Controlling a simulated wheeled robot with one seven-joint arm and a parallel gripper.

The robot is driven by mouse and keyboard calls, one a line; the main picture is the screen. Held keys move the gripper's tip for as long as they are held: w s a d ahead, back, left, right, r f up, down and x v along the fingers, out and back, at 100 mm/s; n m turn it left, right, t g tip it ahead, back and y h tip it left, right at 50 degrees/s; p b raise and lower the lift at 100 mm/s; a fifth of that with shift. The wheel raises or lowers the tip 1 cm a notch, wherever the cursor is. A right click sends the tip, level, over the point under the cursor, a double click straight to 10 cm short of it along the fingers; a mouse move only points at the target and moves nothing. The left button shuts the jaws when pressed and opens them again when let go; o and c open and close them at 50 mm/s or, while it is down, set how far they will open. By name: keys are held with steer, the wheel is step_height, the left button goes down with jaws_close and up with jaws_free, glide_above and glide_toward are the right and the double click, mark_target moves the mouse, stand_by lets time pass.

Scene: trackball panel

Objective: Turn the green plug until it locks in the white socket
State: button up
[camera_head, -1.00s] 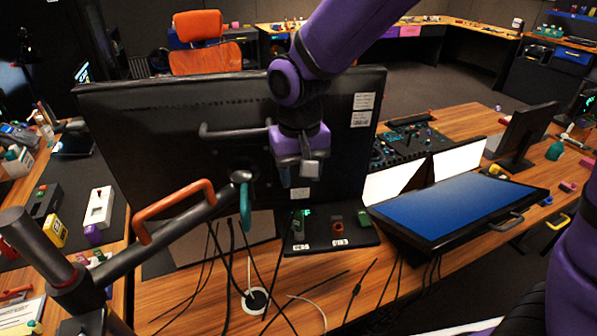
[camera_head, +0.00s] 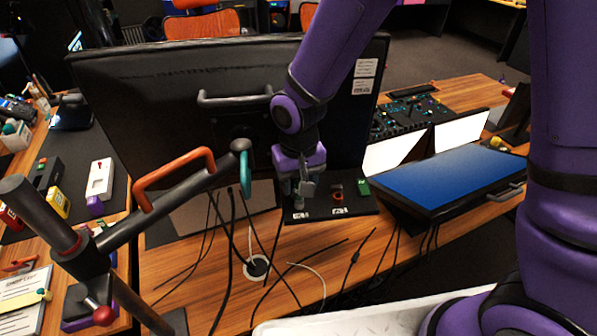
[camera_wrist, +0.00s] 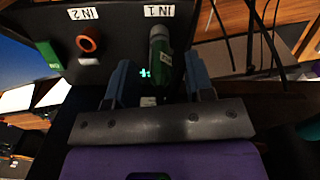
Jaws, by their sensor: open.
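The green plug (camera_wrist: 160,58) shows in the wrist view as a green cylinder with a grey end and a small label. It is by the IN 1 label (camera_wrist: 158,11) on a black panel (camera_wrist: 120,40). The white socket cannot be made out. My gripper (camera_wrist: 160,80) is open, with one blue-grey finger on each side of the plug's near part. I cannot tell whether the fingers touch it. In the head view my gripper (camera_head: 306,185) is over the left part of the panel (camera_head: 315,213) and mostly hides the plug.
An orange-red ring connector (camera_wrist: 88,40) by the IN 2 label and a green block (camera_wrist: 50,55) are on the same panel. A large black monitor (camera_head: 170,110) stands behind. A blue screen (camera_head: 450,185) is at the right. Loose cables (camera_head: 235,250) lie at the left.

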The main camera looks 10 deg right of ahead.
jaws_close()
steer(key=c, duration=0.7)
jaws_free()
jaws_close()
steer(key=m, duration=0.4)
steer(key=shift+m, duration=0.3)
steer(key=m, duration=0.6)
steer(key=shift+f, duration=0.1)
steer(key=shift+d, duration=0.1)
steer(key=o, duration=0.7)
jaws_free()
